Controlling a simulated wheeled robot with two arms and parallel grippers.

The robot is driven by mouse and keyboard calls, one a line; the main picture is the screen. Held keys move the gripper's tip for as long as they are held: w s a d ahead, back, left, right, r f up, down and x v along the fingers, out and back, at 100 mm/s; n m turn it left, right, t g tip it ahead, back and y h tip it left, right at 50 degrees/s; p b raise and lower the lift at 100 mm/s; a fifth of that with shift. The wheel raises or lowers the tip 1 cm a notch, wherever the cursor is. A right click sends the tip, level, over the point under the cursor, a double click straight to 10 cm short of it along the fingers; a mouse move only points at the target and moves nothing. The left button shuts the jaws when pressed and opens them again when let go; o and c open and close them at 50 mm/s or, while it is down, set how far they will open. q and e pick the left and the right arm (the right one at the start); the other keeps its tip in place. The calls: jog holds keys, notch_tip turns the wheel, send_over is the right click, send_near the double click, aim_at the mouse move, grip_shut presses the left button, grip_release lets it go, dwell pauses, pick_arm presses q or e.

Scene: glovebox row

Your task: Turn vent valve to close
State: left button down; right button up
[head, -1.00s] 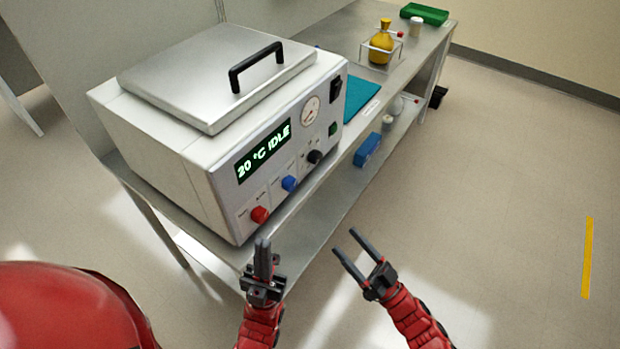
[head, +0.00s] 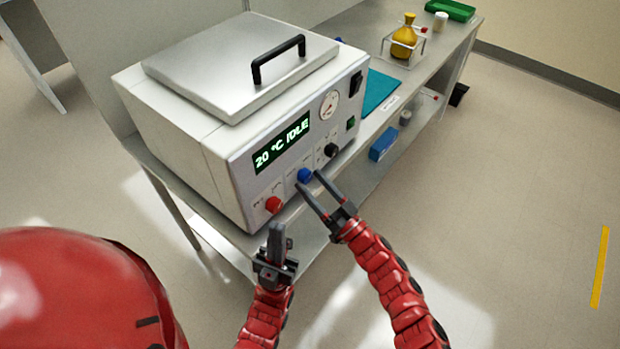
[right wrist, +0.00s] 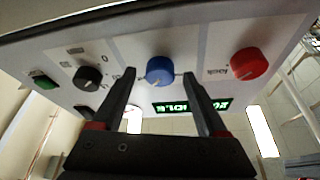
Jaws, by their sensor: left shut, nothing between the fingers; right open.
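The white oven-like device (head: 180,130) has three knobs along its lower front: red (head: 273,204), blue (head: 304,174) and black (head: 331,150). Their small labels are too blurred to tell which one is the vent valve. My right gripper (head: 310,181) is open at the blue knob. In the right wrist view, which is upside down, the blue knob (right wrist: 160,70) appears between the two fingertips; I cannot tell whether they touch it. The red knob (right wrist: 249,63) and black knob (right wrist: 88,78) lie outside the fingers. My left gripper (head: 277,232) is shut and empty, below the red knob.
The device stands on a metal bench (head: 440,65). A display (head: 281,143) reads "20 °C IDLE", with a gauge (head: 329,104) beside it. A teal mat (head: 379,92), a yellow flask (head: 404,40) and a green tray (head: 450,10) lie farther back.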

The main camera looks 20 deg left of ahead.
jog(key=shift+x, duration=0.8)
grip_shut()
